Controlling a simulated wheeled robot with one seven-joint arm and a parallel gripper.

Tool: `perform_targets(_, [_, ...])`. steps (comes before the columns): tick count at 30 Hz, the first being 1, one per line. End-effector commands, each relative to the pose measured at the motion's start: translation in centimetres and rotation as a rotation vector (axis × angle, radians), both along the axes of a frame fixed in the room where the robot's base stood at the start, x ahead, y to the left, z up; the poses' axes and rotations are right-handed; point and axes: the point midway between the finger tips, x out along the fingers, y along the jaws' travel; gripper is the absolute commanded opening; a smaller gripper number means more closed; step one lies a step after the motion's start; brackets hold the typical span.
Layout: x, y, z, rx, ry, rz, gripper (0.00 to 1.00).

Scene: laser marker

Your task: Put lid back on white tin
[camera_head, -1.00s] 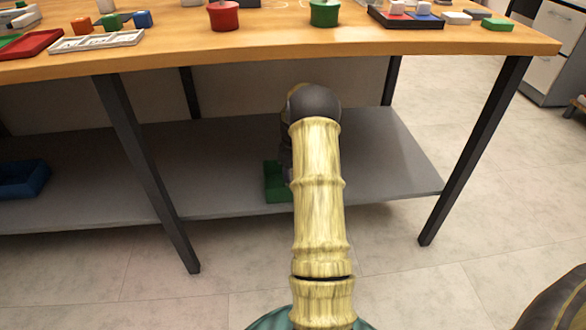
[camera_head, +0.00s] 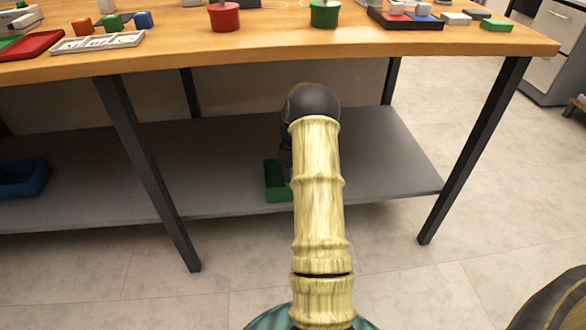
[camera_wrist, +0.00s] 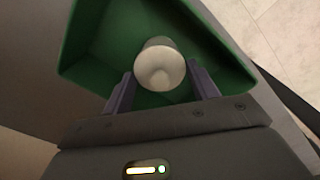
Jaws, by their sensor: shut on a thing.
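In the wrist view, my gripper (camera_wrist: 161,88) is shut on a white round piece (camera_wrist: 160,60), which has a small raised middle and looks like a lid. The piece is inside or just over a green bin (camera_wrist: 85,45). In the head view, the green bin (camera_head: 275,195) sits on the grey lower shelf, and my arm hides much of it and the held piece. I cannot clearly make out a white tin in either view.
The wooden tabletop (camera_head: 400,47) overhangs the shelf (camera_head: 390,180). On it stand a red pot (camera_head: 224,18), a green pot (camera_head: 324,14), and trays with small blocks. A blue bin (camera_head: 22,180) is on the shelf at left. Dark table legs (camera_head: 148,170) flank my arm.

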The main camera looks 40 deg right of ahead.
Motion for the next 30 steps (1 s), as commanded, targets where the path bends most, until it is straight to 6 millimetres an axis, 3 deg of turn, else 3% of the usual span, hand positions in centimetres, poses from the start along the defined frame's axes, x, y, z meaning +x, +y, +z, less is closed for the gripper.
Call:
perform_targets(26, [-0.02,-0.03,-0.05,0.000,0.000,0.000,0.38])
perform_targets(27, [-0.01,-0.03,-0.05,0.000,0.000,0.000,0.65])
perform_targets(30, [-0.02,-0.03,-0.04,0.000,0.000,0.000,0.84])
